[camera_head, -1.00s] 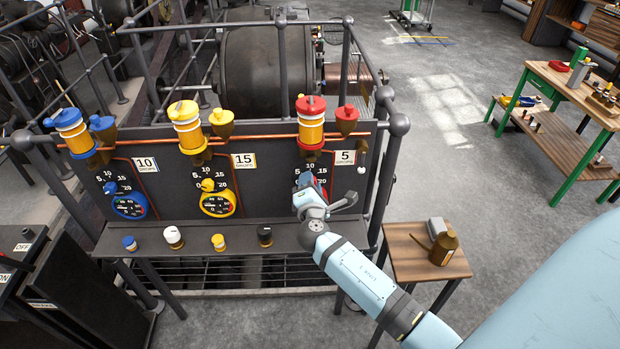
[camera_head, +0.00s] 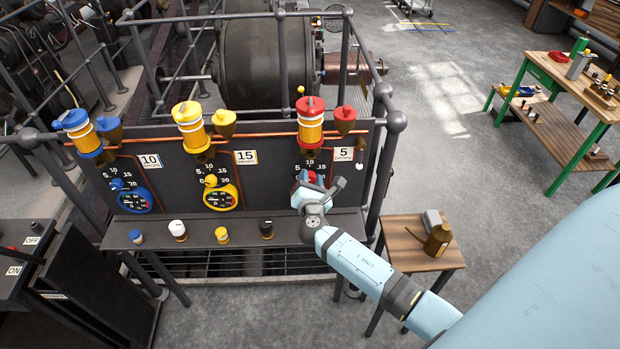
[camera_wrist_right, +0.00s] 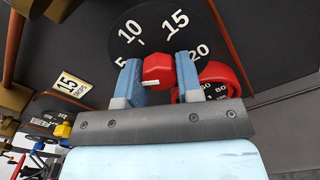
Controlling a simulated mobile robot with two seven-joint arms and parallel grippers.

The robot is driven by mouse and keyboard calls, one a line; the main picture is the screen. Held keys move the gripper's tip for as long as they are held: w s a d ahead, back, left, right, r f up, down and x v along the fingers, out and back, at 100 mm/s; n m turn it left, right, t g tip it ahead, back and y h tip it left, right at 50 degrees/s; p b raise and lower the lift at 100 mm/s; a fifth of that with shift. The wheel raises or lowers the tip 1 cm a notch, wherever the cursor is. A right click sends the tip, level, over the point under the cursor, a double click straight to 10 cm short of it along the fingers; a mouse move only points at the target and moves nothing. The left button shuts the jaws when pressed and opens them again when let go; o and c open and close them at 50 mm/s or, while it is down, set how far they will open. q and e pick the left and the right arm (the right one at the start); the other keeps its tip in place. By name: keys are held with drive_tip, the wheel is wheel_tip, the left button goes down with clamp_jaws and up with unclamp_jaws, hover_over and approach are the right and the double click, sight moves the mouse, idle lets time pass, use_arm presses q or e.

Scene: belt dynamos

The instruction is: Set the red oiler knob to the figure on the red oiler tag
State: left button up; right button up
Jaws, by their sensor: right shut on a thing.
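The red oiler (camera_head: 310,122) is the rightmost of the three oilers on the dark panel. Its tag (camera_head: 343,154) reads 5 DROPS. My right gripper (camera_head: 308,181) is at the red oiler's dial and hides much of it in the head view. In the right wrist view, its two blue fingers (camera_wrist_right: 158,80) are shut on the red knob (camera_wrist_right: 157,68), one on each side. The dial (camera_wrist_right: 150,40) shows 5, 10, 15 and 20 around the knob. A short white mark shows on the knob's near edge; I cannot tell which figure it indicates. My left gripper is not in view.
A red-rimmed gauge (camera_wrist_right: 215,75) sits close to the right finger. Blue (camera_head: 75,128) and yellow (camera_head: 190,122) oilers stand to the left. Several small caps line the ledge (camera_head: 200,241) below. A wooden stool (camera_head: 400,260) with an oil can (camera_head: 438,240) stands at the right.

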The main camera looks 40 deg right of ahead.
idle(0.3)
drive_tip(key=o, duration=0.9)
drive_tip(key=shift+s, duration=0.1)
drive_tip(key=b+v, duration=0.2)
drive_tip(key=v, duration=1.1)
drive_tip(key=shift+s+a+b, duration=0.2)
drive_tip(key=shift+a+b, duration=0.1)
